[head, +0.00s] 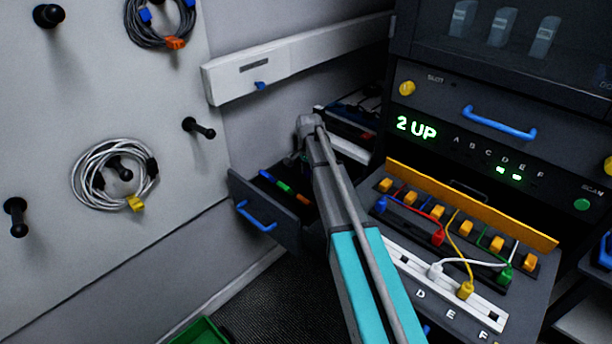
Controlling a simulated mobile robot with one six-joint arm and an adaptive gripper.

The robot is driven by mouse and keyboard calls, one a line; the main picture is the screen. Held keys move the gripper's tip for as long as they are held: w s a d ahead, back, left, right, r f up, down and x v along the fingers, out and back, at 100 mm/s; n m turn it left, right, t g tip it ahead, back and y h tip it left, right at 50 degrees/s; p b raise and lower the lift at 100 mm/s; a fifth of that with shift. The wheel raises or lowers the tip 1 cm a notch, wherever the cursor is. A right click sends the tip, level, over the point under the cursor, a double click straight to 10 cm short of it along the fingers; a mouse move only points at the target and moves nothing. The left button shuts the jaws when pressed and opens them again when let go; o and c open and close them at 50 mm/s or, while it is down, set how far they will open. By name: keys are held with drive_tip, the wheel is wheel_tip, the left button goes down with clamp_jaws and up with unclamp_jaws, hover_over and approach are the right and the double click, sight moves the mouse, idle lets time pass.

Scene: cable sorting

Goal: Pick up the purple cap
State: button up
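My arm reaches from the bottom of the head view up to the open grey drawer (265,226). Its far end bends down over the back of the drawer. Only a small dark part of my gripper (299,158) shows beside the arm, and its fingers cannot be made out. Blue, green and orange pieces (284,187) lie in a row in the drawer. I cannot pick out a purple cap; the arm covers the drawer's right side.
A sloped panel with colored plugs and cables (466,245) stands right of my arm. A pegboard (60,130) with coiled cables is at left. A white rail (300,58) is on the wall behind the drawer. A green bin (200,333) is on the floor.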

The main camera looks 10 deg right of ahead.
drive_tip(key=c, duration=0.3)
drive_tip(key=shift+r, duration=0.25)
drive_tip(key=shift+c, duration=0.2)
wheel_tip(320, 180, up, 2)
drive_tip(key=p, duration=0.2)
drive_tip(key=shift+r+p, duration=0.1)
drive_tip(key=shift+p, duration=0.2)
drive_tip(key=s+d+r+p, duration=0.1)
drive_tip(key=s+r+p, duration=0.9)
drive_tip(key=s, duration=0.4)
drive_tip(key=shift+d+r, duration=0.15)
drive_tip(key=shift+r, duration=0.05)
drive_tip(key=shift+r+p, duration=0.15)
drive_tip(key=shift+p, duration=0.25)
drive_tip(key=shift+r+p, duration=1.55)
drive_tip(key=shift+r, duration=0.05)
